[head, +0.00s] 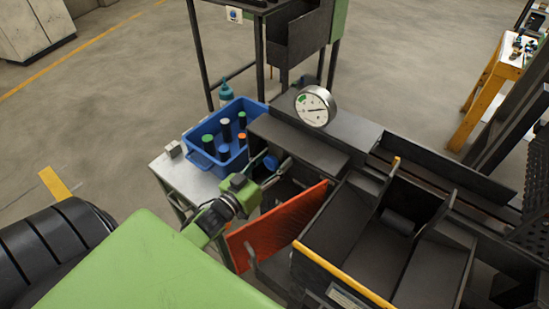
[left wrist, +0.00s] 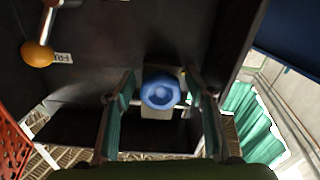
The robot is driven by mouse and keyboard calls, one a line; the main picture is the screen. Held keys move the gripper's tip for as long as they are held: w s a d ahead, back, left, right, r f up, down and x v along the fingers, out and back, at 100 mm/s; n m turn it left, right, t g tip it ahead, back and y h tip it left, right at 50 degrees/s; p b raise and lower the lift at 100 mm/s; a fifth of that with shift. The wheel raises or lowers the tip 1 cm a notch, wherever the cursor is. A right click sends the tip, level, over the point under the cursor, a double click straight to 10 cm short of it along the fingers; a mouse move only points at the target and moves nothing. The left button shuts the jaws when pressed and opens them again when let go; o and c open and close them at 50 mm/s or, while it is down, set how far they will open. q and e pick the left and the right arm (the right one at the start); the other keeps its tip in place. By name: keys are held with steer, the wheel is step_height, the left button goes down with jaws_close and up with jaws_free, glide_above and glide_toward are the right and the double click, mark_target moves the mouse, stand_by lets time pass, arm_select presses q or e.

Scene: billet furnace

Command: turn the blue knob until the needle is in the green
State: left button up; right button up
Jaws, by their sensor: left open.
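The blue knob (head: 270,161) is on the dark front of the furnace housing, partly behind my gripper in the head view. In the left wrist view the blue knob (left wrist: 160,92) is near the middle, between the two fingers. My left gripper (head: 270,171) is open, one finger on each side of the knob; in the left wrist view (left wrist: 159,84) gaps show on both sides. The round white gauge (head: 315,106) stands on top of the housing. Its green patch is at the upper left; the thin needle seems to point right, outside the green. My right gripper is not in view.
An orange ball-ended lever (left wrist: 36,53) with a white label is left of the knob in the wrist view. A blue crate (head: 221,158) of cylinders stands on a side table close to my left arm. A red-orange panel (head: 277,228) is just right of it.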

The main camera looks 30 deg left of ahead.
arm_select(q)
steer(key=shift+w, duration=0.25)
steer(key=c, duration=1.1)
steer(key=shift+c, duration=0.2)
steer(key=shift+m, duration=0.3)
